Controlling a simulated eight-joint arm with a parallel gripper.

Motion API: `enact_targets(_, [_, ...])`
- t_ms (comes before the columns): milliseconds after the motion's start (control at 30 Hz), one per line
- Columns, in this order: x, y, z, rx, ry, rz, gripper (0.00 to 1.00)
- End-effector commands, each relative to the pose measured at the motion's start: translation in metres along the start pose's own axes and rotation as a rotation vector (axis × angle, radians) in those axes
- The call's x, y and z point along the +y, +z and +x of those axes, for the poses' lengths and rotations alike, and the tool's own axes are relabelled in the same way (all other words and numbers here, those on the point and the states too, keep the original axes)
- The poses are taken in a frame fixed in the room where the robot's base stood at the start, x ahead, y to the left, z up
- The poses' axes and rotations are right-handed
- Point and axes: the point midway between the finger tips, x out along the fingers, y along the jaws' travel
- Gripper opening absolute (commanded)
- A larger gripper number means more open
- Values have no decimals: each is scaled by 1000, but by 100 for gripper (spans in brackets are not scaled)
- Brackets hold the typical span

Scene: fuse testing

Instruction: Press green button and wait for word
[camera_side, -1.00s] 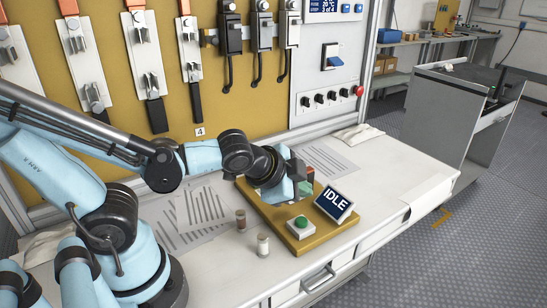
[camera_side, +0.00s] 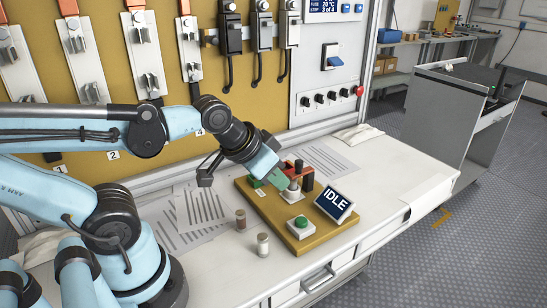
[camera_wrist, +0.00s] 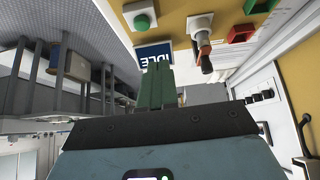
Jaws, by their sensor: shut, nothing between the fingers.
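The green button (camera_side: 302,222) sits on a small white box at the front of a mustard-yellow tester board. It also shows in the wrist view (camera_wrist: 142,22), upside down. The display (camera_side: 334,204) beside it reads IDLE. A fuse (camera_wrist: 207,64) with a brown end stands in the pale holder (camera_side: 291,193) in the board's middle. My gripper (camera_side: 280,176) is shut and empty, tilted down just above the back left of the holder, apart from the button. In the wrist view its closed fingers (camera_wrist: 156,74) point toward the display.
A red block (camera_side: 299,168) and a green block (camera_side: 254,182) flank the holder. Two small fuses, one brown (camera_side: 241,220) and one pale (camera_side: 263,245), stand left of the board. Printed sheets (camera_side: 202,208) lie behind them. The table right of the board is mostly clear.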

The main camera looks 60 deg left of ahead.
Motion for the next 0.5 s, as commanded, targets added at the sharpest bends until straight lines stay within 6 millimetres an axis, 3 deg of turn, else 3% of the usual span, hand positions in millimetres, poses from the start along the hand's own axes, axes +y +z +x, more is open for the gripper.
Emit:
enact_targets(267, [1, -2, -1, -7, 1, 3, 0])
enact_targets(500, [9, -21, -15, -143, 11, 3, 0])
